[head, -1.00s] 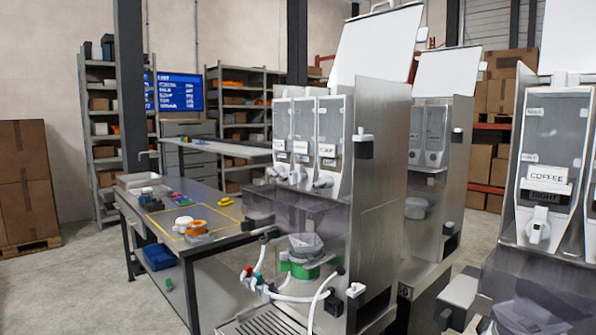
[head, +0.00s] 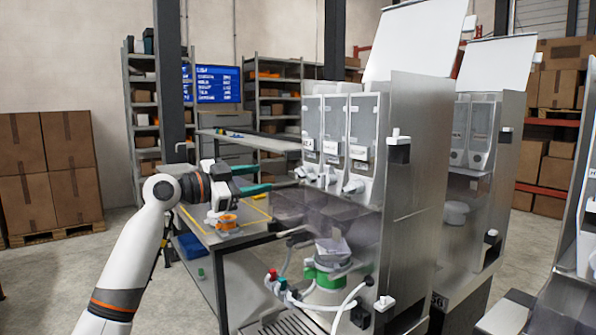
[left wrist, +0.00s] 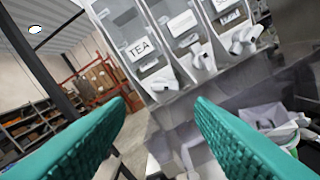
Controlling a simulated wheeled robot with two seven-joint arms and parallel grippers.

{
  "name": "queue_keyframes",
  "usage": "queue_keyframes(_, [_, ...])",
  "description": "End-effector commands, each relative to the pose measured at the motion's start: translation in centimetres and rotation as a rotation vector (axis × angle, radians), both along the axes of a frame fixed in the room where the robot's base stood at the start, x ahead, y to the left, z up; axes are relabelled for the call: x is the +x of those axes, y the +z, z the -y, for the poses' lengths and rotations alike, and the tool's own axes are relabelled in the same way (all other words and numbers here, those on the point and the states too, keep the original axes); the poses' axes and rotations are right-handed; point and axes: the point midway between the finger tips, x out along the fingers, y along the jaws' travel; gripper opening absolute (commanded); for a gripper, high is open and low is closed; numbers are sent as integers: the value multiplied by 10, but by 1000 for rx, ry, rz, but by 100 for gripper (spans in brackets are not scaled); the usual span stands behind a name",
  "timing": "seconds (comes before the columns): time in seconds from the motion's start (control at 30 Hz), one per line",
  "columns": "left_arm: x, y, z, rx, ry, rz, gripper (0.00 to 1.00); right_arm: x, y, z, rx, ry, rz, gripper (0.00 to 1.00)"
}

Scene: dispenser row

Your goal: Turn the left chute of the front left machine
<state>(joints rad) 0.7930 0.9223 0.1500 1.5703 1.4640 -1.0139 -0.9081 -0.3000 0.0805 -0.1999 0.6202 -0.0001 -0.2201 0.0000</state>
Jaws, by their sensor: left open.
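The front left machine (head: 412,170) has three clear hoppers with white chutes under them. Its left chute (head: 308,172) is at the hopper nearest my left gripper (head: 266,178). In the left wrist view the left chute (left wrist: 160,80) sits under the hopper labelled TEA. My left gripper is open and empty, with its teal fingers pointing at the machine. It is to the left of the left chute in the head view, apart from it. In the left wrist view the chute shows between and beyond the two fingers (left wrist: 160,108). My right gripper is not in view.
The middle chute (head: 328,178) and right chute (head: 353,185) sit close beside the left one. A smoky clear panel (head: 310,212) lies below them. A table (head: 250,238) with an orange item (head: 227,222) stands behind my left arm. Another machine (head: 500,150) is at right.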

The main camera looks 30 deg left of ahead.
Motion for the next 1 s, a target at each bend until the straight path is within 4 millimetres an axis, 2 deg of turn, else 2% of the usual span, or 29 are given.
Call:
queue_keyframes(0.03, [9,5,5,-1,-3,0,49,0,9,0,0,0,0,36])
queue_keyframes(0.3, [60,5,25,-4,-1,-1,49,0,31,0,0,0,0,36])
queue_keyframes(0.5, [85,2,35,-2,0,-2,49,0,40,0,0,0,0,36])
queue_keyframes(0.63, [91,1,38,-1,2,-2,49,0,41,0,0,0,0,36])
queue_keyframes(0.9, [93,0,38,0,2,-2,49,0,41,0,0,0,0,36])
queue_keyframes(0.93, [93,0,38,0,2,-2,47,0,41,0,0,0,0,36])
queue_keyframes(1.0, [93,0,38,0,2,-2,36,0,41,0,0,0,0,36])
